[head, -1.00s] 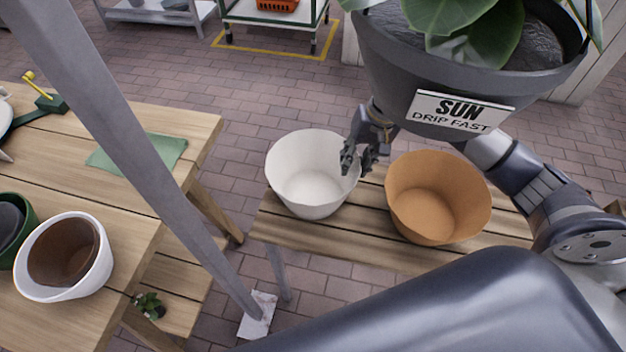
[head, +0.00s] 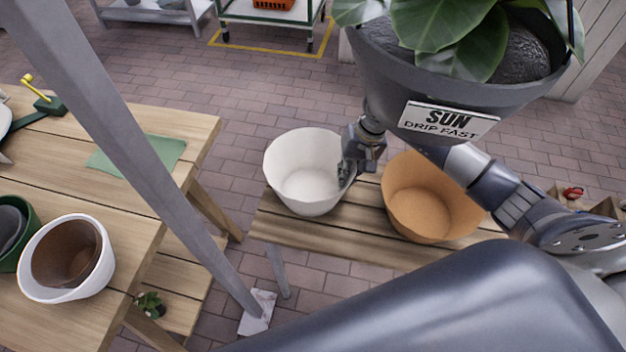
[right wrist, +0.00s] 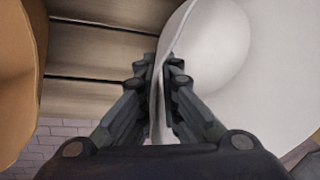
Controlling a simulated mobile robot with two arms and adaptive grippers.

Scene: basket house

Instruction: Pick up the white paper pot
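The white paper pot (head: 308,184) stands upright on a slatted wooden bench, with its open top showing. My right gripper (head: 346,172) is at the pot's right rim. In the right wrist view my right gripper (right wrist: 161,75) has one finger on each side of the thin wall of the white paper pot (right wrist: 262,85). The fingers are close together and appear closed on the wall. The far fingertips are partly hidden in the head view. My left gripper is out of view.
An orange-brown paper pot (head: 428,200) stands just right on the same bench (head: 330,236). A hanging grey planter (head: 455,88) labelled SUN DRIP FAST is above my right arm. A slanted grey post (head: 140,150) crosses the left side. Another wooden table (head: 185,135) holds a white-rimmed pot (head: 98,270).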

